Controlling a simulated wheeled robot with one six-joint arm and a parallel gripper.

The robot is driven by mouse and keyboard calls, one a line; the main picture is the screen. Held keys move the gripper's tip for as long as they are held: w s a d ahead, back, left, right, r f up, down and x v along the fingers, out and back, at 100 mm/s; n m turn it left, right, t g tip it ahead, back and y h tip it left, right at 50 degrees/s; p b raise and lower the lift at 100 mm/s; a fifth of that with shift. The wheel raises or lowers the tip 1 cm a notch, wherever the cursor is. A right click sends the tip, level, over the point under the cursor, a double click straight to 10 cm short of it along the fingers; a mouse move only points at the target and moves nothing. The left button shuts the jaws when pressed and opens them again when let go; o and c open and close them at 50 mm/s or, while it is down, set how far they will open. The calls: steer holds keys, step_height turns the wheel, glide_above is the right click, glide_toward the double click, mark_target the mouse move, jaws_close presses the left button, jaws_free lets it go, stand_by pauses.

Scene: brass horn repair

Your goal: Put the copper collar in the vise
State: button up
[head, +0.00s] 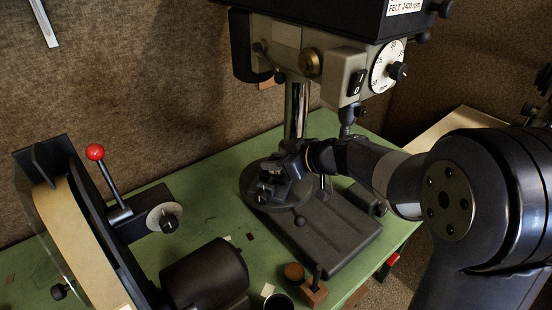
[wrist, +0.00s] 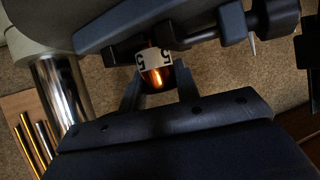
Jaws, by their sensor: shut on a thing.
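My gripper (wrist: 160,88) is shut on the copper collar (wrist: 157,77), which shows as a shiny copper-orange piece with a white band marked 5 between the two fingers in the wrist view. In the head view my gripper (head: 287,164) is at the dark vise (head: 271,191) on the drill press's round table, below the spindle. The collar cannot be made out there. In the wrist view the collar is close beside dark metal parts at the top. I cannot tell whether it sits between the vise jaws.
The drill press (head: 320,55) stands over the vise, its chrome column (head: 296,108) behind my gripper. A belt sander (head: 70,225) with a red-knobbed lever (head: 95,152) is at the left. Small wooden pieces (head: 313,293) lie in front of the base. Green bench between is mostly clear.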

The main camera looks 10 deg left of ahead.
steer(key=shift+f+b, duration=0.2)
steer(key=shift+b, duration=0.2)
steer(key=o, duration=1.1)
steer(key=shift+r, duration=0.1)
steer(key=shift+c, duration=0.2)
steer(key=shift+r, duration=0.1)
steer(key=shift+r+p, duration=0.15)
steer(key=shift+p, duration=0.4)
steer(key=b+v, duration=0.5)
steer(key=v, duration=0.7)
